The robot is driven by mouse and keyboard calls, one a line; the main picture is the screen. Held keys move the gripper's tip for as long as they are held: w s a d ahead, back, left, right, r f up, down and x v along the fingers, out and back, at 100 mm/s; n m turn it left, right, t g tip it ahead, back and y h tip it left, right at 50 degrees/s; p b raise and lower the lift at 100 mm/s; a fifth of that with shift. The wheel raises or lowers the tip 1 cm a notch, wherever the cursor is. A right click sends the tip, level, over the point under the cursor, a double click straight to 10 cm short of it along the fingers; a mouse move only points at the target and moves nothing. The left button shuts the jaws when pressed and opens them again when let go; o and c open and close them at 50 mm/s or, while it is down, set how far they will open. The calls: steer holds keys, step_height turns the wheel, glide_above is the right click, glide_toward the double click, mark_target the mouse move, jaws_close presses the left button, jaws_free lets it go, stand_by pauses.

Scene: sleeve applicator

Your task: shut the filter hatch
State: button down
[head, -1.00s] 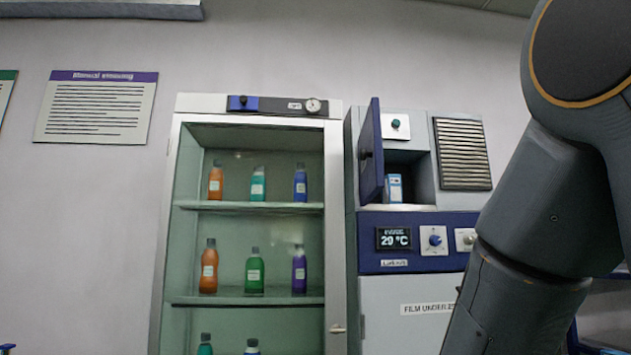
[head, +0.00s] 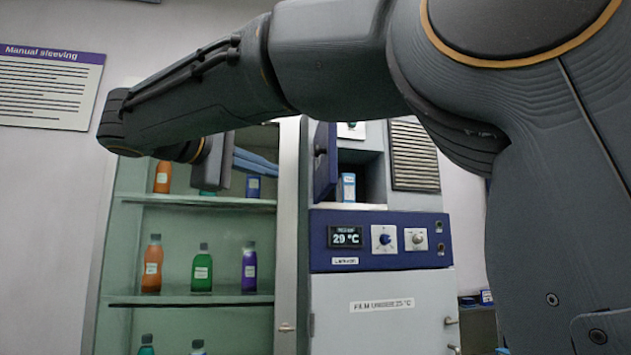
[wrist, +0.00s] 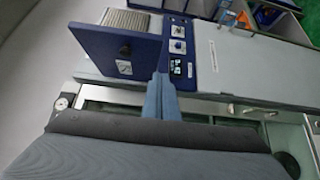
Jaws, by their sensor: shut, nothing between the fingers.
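The filter hatch (head: 325,162) is a dark blue door with a black knob, standing open at the left side of the upper compartment of the machine. In the wrist view its flat blue face (wrist: 112,48) fills the upper left. My gripper (head: 274,166) is shut and empty, with blue fingers pointing right, to the left of the hatch in the head view. In the wrist view the fingers (wrist: 159,88) appear close to the hatch's lower right edge. I cannot tell whether they touch it.
A blue and white box (head: 347,187) stands in the open compartment. A vent grille (head: 413,155) is to its right, and a blue control panel (head: 375,240) showing 29 °C is below. A cabinet with bottles on shelves (head: 192,301) stands to the left, behind my arm.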

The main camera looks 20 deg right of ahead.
steer(key=r, duration=0.2)
steer(key=p, duration=0.4)
glide_toward(328, 176)
steer(key=w, duration=0.3)
steer(key=d+p, duration=0.1)
steer(key=d, duration=0.2)
steer(key=shift+w+d+h, duration=0.1)
steer(key=shift+d+h, duration=0.1)
steer(key=shift+h, duration=0.1)
steer(key=shift+d+f+p, duration=0.15)
steer(key=shift+d+p, duration=0.25)
